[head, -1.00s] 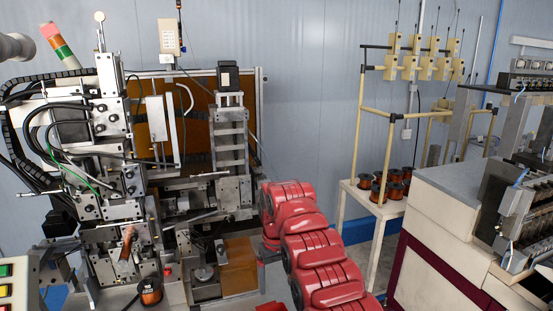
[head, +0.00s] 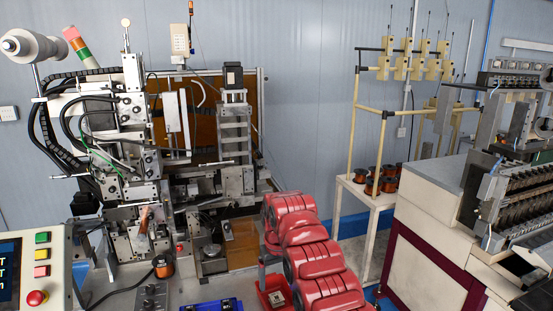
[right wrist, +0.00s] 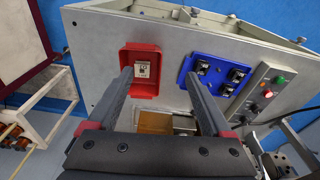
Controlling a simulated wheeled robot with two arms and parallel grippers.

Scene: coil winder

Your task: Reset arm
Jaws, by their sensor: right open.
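My right arm, with red covers, shows in the head view at lower centre, beside the coil winder (head: 130,170). In the right wrist view my right gripper (right wrist: 158,76) is open, its two dark fingers wide apart with nothing between them. Its fingers are over the machine's grey table (right wrist: 110,50). A small red tray (right wrist: 155,49) holding one small pale part lies by the left fingertip. A blue tray (right wrist: 215,62) with several dark parts lies by the right fingertip. My left gripper is not in view.
A white stand (head: 362,215) with copper spools and a large cream machine (head: 435,215) are at right.

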